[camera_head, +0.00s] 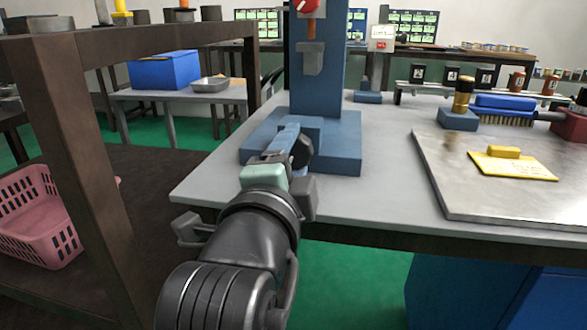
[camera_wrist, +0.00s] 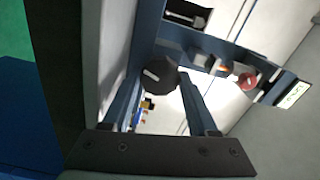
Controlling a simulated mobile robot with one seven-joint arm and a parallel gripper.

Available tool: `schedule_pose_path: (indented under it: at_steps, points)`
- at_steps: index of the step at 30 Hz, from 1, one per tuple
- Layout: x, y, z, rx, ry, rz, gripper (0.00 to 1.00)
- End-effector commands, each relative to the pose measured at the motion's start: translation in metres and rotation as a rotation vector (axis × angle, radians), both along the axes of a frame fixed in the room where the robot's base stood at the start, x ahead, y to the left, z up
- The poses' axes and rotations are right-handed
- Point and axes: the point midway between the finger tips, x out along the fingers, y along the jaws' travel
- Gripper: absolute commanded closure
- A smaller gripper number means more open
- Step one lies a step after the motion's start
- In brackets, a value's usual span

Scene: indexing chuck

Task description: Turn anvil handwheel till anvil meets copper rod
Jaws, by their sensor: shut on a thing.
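The dark, many-sided handwheel (camera_head: 302,152) is at the front of the blue machine (camera_head: 318,95), low by its base. In the wrist view the handwheel (camera_wrist: 160,77), with a pale mark on its face, sits between my two blue fingers. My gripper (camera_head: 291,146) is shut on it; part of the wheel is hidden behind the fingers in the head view. A copper-coloured rod (camera_head: 311,30) shows higher on the column, above a grey block (camera_head: 312,60). The anvil cannot be made out clearly, nor whether it touches the rod.
The machine stands on a grey table (camera_head: 385,200). To the right are a metal plate (camera_head: 480,195) with a yellow block (camera_head: 503,152) and a blue brush (camera_head: 505,105). A dark shelf frame (camera_head: 75,120) stands close on the left, with a pink basket (camera_head: 40,215).

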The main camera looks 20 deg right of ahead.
Motion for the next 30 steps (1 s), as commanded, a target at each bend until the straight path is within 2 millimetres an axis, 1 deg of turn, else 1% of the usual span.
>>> schedule_pose_path:
  at_steps: [1,15,24,30]
  points:
    - [0.0002,0.0007,-0.0038,0.040,-0.027,0.001,0.96]
    - [0.0004,0.0005,-0.0043,0.390,-0.261,0.001,0.96]
    - [0.0004,0.0005,-0.0037,0.530,-0.355,0.000,0.96]
    - [0.0003,0.0001,-0.0032,0.574,-0.384,-0.001,0.96]
